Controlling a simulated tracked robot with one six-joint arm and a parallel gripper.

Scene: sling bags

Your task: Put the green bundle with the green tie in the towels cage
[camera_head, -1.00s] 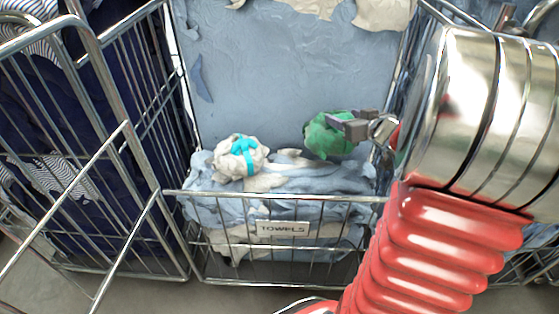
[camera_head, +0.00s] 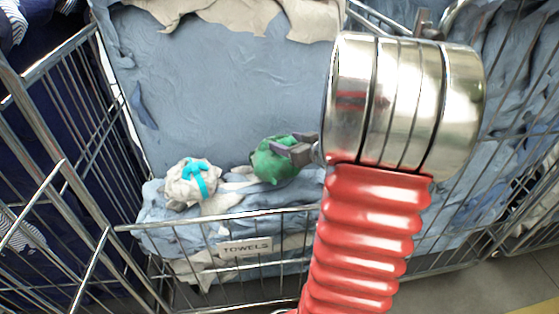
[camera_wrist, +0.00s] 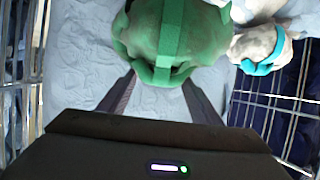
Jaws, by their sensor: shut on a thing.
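The green bundle with the green tie (camera_head: 270,162) is in my gripper (camera_head: 301,151), over the cloth in the towels cage (camera_head: 225,226). The bundle fills the top middle of the wrist view (camera_wrist: 172,38), with its green tie band running over it. The two fingers (camera_wrist: 158,94) close on its near side. In the head view the bundle is just above or touching the blue cloths; I cannot tell which. The cage carries a label reading TOWELS (camera_head: 246,247) on its low front.
A pale bundle with a turquoise tie (camera_head: 193,182) lies on the cloth to the left; it also shows in the wrist view (camera_wrist: 262,48). Wire side panels (camera_head: 70,130) stand at the left. A cage with dark blue cloth (camera_head: 50,135) adjoins on the left.

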